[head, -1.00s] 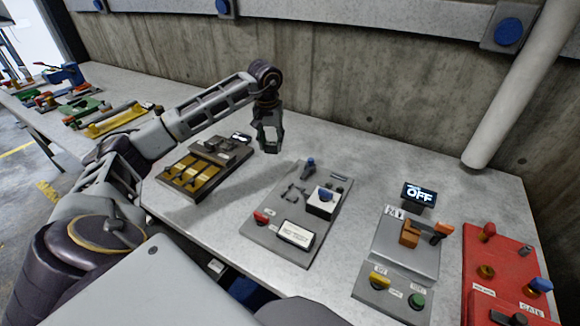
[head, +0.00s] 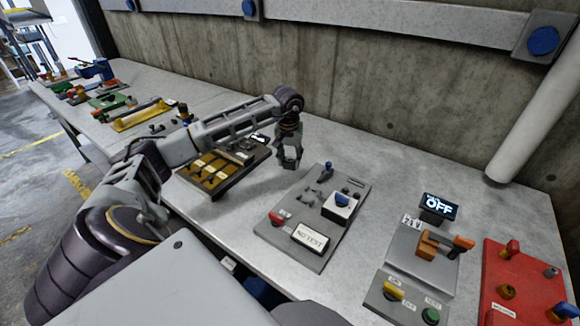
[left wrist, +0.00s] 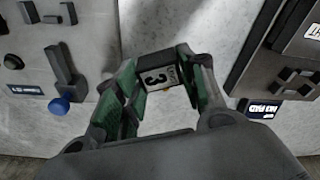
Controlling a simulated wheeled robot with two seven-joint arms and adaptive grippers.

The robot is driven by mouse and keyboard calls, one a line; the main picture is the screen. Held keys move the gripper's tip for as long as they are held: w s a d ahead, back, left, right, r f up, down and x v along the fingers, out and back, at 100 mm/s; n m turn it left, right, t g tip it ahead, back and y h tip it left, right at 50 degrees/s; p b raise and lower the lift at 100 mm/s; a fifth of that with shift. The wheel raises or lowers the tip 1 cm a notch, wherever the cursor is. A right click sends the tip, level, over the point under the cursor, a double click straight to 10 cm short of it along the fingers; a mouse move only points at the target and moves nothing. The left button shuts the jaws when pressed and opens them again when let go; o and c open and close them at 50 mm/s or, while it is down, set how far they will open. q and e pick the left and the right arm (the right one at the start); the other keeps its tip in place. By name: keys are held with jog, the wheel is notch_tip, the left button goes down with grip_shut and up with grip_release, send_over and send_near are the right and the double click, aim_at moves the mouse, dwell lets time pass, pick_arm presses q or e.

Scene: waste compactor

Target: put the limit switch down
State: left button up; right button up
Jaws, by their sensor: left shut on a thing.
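My left gripper (head: 289,163) hangs in the head view over the bare table strip between the yellow-barred tray and the grey panel. My right gripper is not in view.
The dark tray with yellow bars (head: 212,172) is left of the gripper. The grey panel (head: 285,245) with a blue-tipped lever (head: 327,167) is close on its right. An OFF display (head: 440,206) and red panel (head: 520,265) are farther right. The concrete wall (head: 350,75) stands behind.

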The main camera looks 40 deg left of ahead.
aim_at(290, 161)
pick_arm(q)
jog(key=shift+f, duration=0.25)
notch_tip(290, 161, down, 2)
jog(key=shift+f, duration=0.6)
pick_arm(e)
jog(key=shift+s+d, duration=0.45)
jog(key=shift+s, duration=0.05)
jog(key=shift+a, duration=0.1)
